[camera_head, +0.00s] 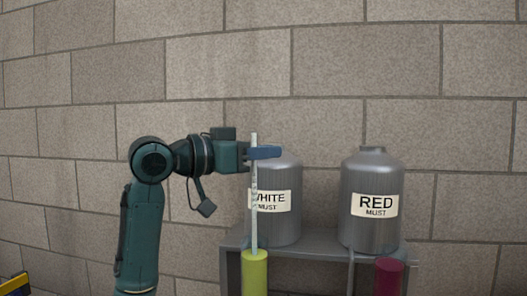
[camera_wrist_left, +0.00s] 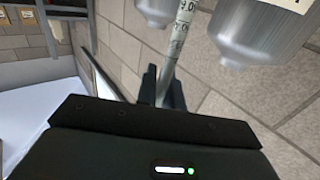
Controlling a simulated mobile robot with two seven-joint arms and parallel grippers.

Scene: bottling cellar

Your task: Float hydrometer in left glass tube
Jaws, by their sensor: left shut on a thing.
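The hydrometer (camera_head: 254,195) is a thin, pale, upright rod with scale marks. My left gripper (camera_head: 262,152) is shut on it near its top. In the left wrist view the hydrometer (camera_wrist_left: 181,32) runs up from between the dark fingers (camera_wrist_left: 163,88), with printed numbers showing. Its lower part reaches down to the top of the left glass tube (camera_head: 255,275), which shows yellow-green. I cannot tell whether its lower end is inside the tube. The right tube (camera_head: 388,279) shows dark red. My right gripper is not in view.
A grey stand (camera_head: 320,256) carries two metal tanks, the WHITE MUST tank (camera_head: 284,228) just behind the hydrometer and the RED MUST tank (camera_head: 372,232) to the right. A block wall (camera_head: 350,60) is behind. A yellow-and-dark object (camera_head: 14,284) shows at the lower left edge.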

